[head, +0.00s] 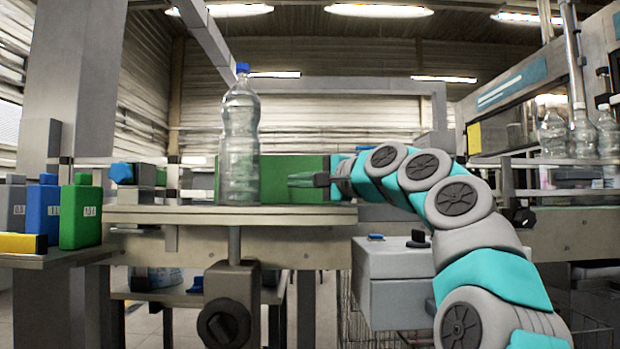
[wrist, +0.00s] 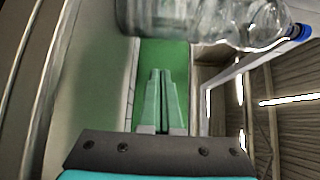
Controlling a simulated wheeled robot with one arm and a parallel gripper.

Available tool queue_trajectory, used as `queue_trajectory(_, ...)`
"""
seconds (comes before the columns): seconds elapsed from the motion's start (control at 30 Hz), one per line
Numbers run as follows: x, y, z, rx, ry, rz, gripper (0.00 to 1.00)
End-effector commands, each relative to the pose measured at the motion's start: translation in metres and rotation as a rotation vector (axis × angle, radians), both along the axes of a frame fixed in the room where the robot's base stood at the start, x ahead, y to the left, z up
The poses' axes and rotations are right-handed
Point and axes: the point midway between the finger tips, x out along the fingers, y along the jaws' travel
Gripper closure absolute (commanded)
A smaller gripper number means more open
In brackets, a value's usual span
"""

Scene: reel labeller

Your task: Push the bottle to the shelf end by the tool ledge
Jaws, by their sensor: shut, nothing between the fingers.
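The clear bottle (head: 239,150) with a blue cap stands upright on the shelf (head: 150,214), about mid-length. My gripper (head: 291,180) is to the right of the bottle, low over the shelf, with its green fingers shut, empty and pointing left. A gap shows between the fingertips and the bottle. I cannot tell for sure which surface is the tool ledge.
A green panel (head: 285,165) stands behind the bottle. A left-hand ledge (head: 60,257) holds grey, blue and green canisters (head: 81,215). A blue-topped item (head: 123,173) is near the shelf's left end. Several clear bottles (head: 584,135) stand at the right.

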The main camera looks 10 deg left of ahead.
Motion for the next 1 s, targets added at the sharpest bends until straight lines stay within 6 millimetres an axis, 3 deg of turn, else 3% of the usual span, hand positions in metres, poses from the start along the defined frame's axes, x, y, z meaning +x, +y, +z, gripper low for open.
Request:
queue_trajectory(0.17,0.009,0.016,0.001,0.000,-0.002,0.000,1.00)
queue_trajectory(0.4,0.000,0.047,-0.001,-0.001,0.001,0.002,1.00)
queue_trajectory(1.0,-0.006,0.055,0.001,0.004,0.000,0.002,1.00)
